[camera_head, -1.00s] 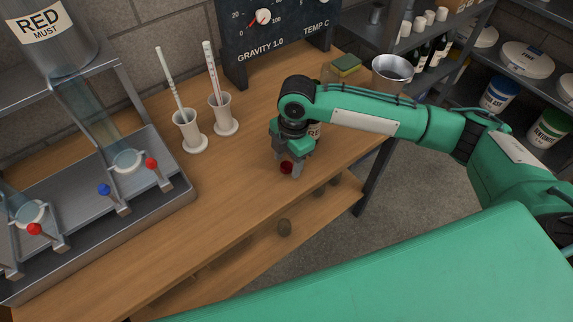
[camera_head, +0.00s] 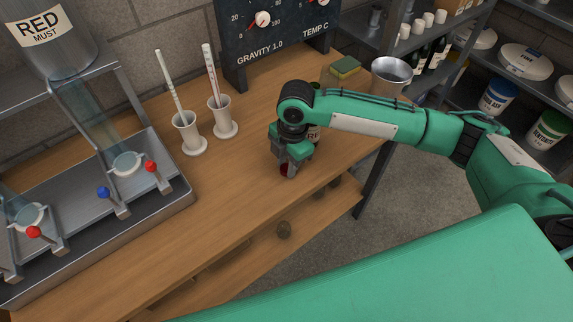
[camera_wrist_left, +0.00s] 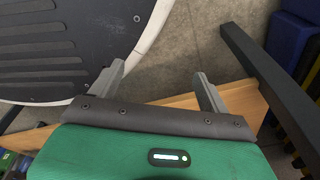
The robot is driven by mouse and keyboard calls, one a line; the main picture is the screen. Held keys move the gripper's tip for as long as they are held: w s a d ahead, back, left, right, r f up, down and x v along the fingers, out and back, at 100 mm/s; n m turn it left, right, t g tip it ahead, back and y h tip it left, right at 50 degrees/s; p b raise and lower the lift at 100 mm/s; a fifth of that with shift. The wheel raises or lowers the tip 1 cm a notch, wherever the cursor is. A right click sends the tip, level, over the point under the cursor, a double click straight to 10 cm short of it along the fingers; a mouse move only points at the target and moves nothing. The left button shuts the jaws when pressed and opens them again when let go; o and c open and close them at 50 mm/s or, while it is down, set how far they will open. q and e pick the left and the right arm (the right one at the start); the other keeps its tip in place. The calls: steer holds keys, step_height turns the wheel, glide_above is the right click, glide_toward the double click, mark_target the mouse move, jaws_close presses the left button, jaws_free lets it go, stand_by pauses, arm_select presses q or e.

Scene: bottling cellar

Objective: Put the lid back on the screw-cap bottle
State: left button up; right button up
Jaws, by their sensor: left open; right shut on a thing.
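My right gripper (camera_head: 287,171) is low over the front part of the wooden bench, its fingers pointing down. It is shut on a small dark red lid (camera_head: 283,169), which is mostly hidden between the fingers. A bottle with a pale label (camera_head: 314,133) stands just behind the wrist; only a slice of it shows, and its top is hidden by my arm. My left gripper (camera_wrist_left: 158,88) shows in the left wrist view with its fingers wide apart and nothing between them.
The bench (camera_head: 225,185) is clear to the left of the right gripper. Two white cylinders (camera_head: 188,133) with measuring sticks stand farther back. A metal filler tray (camera_head: 165,215) is at left. A sponge (camera_head: 345,67) and a metal bucket (camera_head: 391,74) are at the back right.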

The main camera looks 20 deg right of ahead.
arm_select(q)
steer(key=shift+s+a+f, duration=0.2)
steer(key=shift+s+f, duration=0.1)
steer(key=shift+s, duration=0.3)
arm_select(e)
step_height(320, 180, up, 20)
arm_select(q)
steer(key=shift+w, duration=0.1)
steer(key=shift+c, duration=0.5)
